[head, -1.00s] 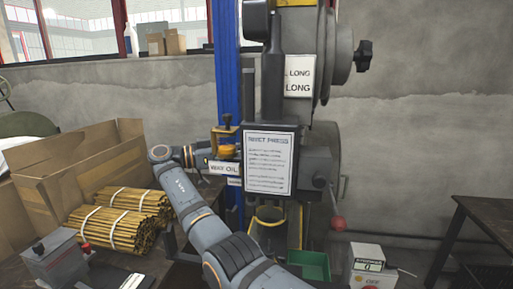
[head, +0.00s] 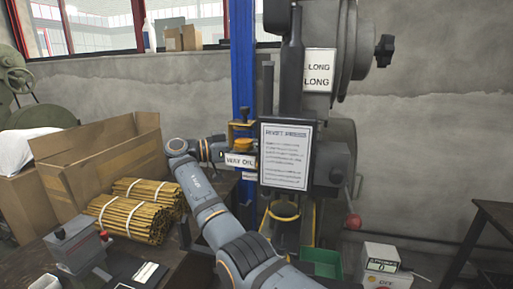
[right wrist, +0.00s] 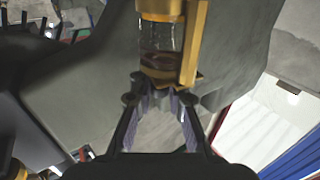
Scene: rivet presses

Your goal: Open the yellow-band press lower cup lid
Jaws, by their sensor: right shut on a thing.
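The rivet press (head: 335,120) stands at the wall. Its oil cup (head: 243,145), yellow-topped, sits on the press's left side by a WAY OIL label. In the right wrist view the cup's glass (right wrist: 160,42) has a yellow band, an upright yellow strip and dark oil inside. My right gripper (head: 226,150) comes in from the left of the cup. In the right wrist view my right gripper (right wrist: 160,90) has its fingertips at the cup's yellow end and is shut on the lid there, which the fingers mostly hide. My left gripper is not in view.
A blue post (head: 241,60) stands behind the cup. Bundles of rods (head: 140,212) and a cardboard box (head: 95,165) lie left. A green bin (head: 322,262) and a counter box (head: 380,262) stand low right. A red knob (head: 353,221) juts from the press.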

